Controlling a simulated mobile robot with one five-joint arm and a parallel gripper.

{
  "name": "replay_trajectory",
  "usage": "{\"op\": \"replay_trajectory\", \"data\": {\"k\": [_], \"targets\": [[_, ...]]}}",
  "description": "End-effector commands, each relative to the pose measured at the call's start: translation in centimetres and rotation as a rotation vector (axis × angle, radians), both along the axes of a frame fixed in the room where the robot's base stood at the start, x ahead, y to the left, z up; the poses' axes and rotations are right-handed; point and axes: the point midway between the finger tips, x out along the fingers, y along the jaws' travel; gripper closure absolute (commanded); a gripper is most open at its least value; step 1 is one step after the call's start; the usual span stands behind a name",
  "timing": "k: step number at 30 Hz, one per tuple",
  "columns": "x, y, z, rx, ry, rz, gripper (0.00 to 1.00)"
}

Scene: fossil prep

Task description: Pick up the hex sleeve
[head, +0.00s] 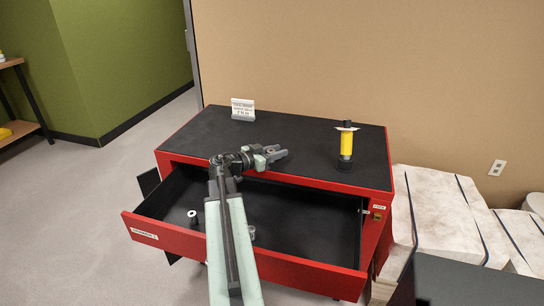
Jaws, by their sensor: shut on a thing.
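My gripper (276,154) is above the black top of the red cabinet, near its front edge, pointing right. It is shut on a small grey piece (271,149) that looks like the hex sleeve. The piece is mostly hidden by the fingers and too small to make out its sides. Two other small parts are in the open drawer (310,232): a pale-topped dark cylinder (192,216) at the left and a short grey part (251,233) beside my arm, partly hidden by it.
A yellow-and-black upright tool (346,142) stands on the cabinet top (300,132) at the right. A small white sign (243,109) stands at the back left. The drawer is pulled out below my arm. White wrapped blocks (445,215) are to the right of the cabinet.

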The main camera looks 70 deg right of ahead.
Motion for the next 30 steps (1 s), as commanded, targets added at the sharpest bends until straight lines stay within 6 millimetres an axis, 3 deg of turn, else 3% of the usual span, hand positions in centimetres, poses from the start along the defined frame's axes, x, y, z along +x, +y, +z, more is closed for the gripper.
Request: {"op": "replay_trajectory", "data": {"k": [8,21,30], "targets": [[0.0,0.0,1.6,0.0,0.0,0.0,1.0],[0.1,0.0,9.9,0.0,0.0,0.001,1.0],[0.1,0.0,10.0,0.0,0.0,0.001,1.0]]}}
